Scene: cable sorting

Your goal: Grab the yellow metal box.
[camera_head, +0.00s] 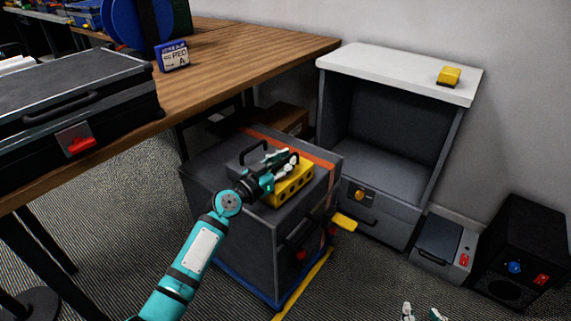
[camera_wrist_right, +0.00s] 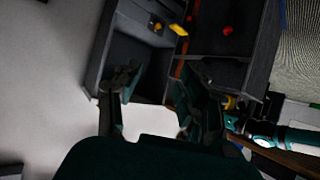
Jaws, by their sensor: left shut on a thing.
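The yellow metal box (camera_head: 291,187), with a row of dark holes in its side, sits on top of the dark grey cabinet with an orange stripe (camera_head: 215,161). My left gripper (camera_head: 284,160) is over the box and shut on it; the fingers hide part of its top. My right gripper's fingertips (camera_head: 423,313) show at the bottom edge of the head view. In the right wrist view the right gripper (camera_wrist_right: 157,80) has its fingers apart, with nothing between them.
A wooden table (camera_head: 250,45) with a black toolbox (camera_head: 75,95) stands left. A white-topped open cabinet (camera_head: 390,68) bears a small yellow object (camera_head: 449,76). A grey case (camera_head: 440,246) and black box (camera_head: 520,245) stand right.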

